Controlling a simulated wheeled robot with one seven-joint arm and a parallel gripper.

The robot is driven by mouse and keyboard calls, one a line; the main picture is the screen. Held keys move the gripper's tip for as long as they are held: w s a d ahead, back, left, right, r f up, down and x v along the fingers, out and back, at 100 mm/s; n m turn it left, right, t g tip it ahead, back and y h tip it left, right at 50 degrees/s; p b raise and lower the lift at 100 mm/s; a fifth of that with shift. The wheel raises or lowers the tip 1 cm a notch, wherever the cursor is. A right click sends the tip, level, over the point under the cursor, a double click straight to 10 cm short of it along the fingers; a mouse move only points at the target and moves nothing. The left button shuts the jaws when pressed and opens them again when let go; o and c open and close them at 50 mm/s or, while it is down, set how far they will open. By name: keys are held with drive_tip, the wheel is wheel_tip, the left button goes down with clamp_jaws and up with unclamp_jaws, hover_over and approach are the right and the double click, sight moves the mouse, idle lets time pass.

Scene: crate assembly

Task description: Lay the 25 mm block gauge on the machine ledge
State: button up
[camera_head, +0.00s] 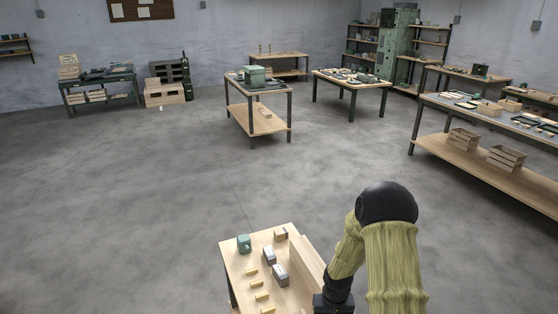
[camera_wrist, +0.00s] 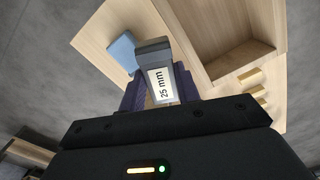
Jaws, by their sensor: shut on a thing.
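The 25 mm block gauge (camera_wrist: 155,62) is a dark grey block with a white label reading "25 mm", seen in the wrist view. My gripper (camera_wrist: 158,90) is shut on it, with a dark finger on each side. In the head view my gripper is largely hidden at the bottom, by the right side of the small wooden table (camera_head: 238,272). I cannot make out the held gauge there. A tall green machine (camera_head: 396,48) stands at the back right, and a smaller green machine (camera_head: 257,76) sits on a central table. I cannot tell which one has the ledge.
The small table bears a green object (camera_head: 244,243), grey blocks (camera_head: 279,272) and several small wooden pieces (camera_head: 261,296). A blue block (camera_wrist: 121,52) lies near the held gauge in the wrist view. A long bench (camera_head: 470,155) stands at right. Open floor lies in the middle.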

wheel_tip(320, 180, up, 4)
drive_tip(key=shift+w+f+p, duration=0.1)
drive_tip(key=shift+f+p, duration=0.15)
drive_tip(key=shift+p, duration=0.2)
drive_tip(key=shift+w+f+b, duration=0.4)
drive_tip(key=shift+w+b, duration=0.15)
drive_tip(key=shift+w, duration=0.05)
drive_tip(key=shift+w+f+b, duration=0.35)
drive_tip(key=shift+w+b, duration=0.2)
drive_tip(key=shift+w, duration=0.05)
drive_tip(key=shift+w+f+b, duration=0.15)
drive_tip(key=shift+w+b, duration=0.35)
drive_tip(key=shift+w, duration=0.4)
drive_tip(key=shift+a, duration=0.15)
